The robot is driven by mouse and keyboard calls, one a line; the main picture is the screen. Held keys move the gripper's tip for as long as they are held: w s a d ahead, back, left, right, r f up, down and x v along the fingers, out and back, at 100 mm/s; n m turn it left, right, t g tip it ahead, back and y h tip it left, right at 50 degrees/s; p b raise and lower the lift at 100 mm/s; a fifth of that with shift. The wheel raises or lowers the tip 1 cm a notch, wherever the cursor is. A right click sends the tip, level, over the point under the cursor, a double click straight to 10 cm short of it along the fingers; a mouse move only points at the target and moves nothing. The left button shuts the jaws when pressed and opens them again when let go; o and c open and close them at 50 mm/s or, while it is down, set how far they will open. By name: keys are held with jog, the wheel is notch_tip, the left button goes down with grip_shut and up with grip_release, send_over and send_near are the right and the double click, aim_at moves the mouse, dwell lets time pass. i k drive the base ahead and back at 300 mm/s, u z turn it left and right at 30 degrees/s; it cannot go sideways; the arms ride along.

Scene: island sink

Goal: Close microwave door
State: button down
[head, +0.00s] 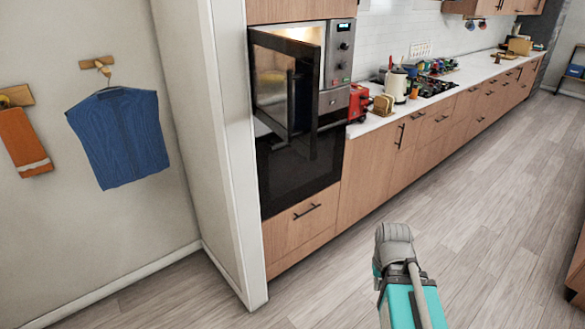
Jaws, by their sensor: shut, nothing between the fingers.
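The microwave (340,65) is built into a tall wooden cabinet left of the counter. Its dark-framed door (272,82) stands open, hinged on the left and swung out toward me. Part of the lit cavity (304,34) shows above and beside the door. A dark upright bar, seemingly the handle, shows against the door glass. Part of my arm, teal and grey, shows at the bottom right of centre, well apart from the door. I see no fingers of my gripper.
A black glass oven front (300,170) and a wooden drawer (300,220) are below the microwave. A white wall end (228,150) stands close on the left. The counter (375,122) holds a red appliance (358,103) and several other items. The wooden floor (480,200) is clear on the right.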

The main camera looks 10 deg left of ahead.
aim_at(285, 72)
jog(key=k, duration=0.7)
jog(key=u, duration=1.3)
jog(key=i, duration=0.5)
jog(key=u, duration=0.1)
